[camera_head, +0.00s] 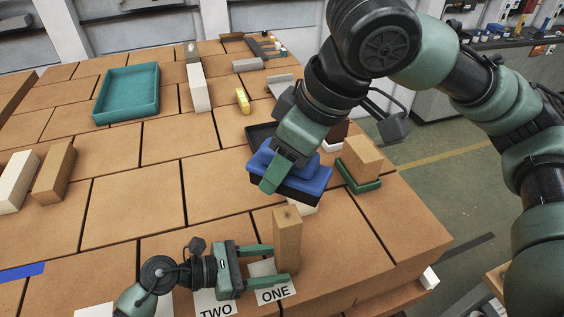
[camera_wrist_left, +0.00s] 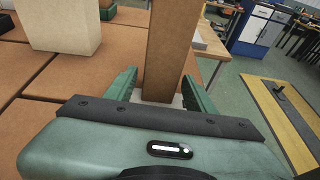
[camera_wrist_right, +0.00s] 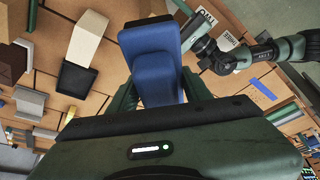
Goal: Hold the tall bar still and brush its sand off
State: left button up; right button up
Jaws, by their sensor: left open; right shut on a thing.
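The tall tan bar (camera_head: 287,245) stands upright at the table's near edge, beside the ONE label. My left gripper (camera_head: 280,265) is open, with one finger on each side of the bar's lower part. The left wrist view shows the bar (camera_wrist_left: 170,50) between the open fingers, with a gap beside it. My right gripper (camera_head: 284,168) is shut on a blue brush (camera_head: 314,180) with a dark underside, held behind the bar and apart from it. The brush (camera_wrist_right: 158,80) fills the middle of the right wrist view. I cannot make out sand on the bar.
A tan block (camera_head: 362,157) sits in a small green tray (camera_head: 370,187) behind and right of the bar. A teal tray (camera_head: 155,105), a white bar (camera_head: 199,92) and a yellow block (camera_head: 242,101) are farther back.

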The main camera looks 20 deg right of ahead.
pick_arm(q)
jog(key=shift+x, duration=1.1)
jog(key=c, duration=0.8)
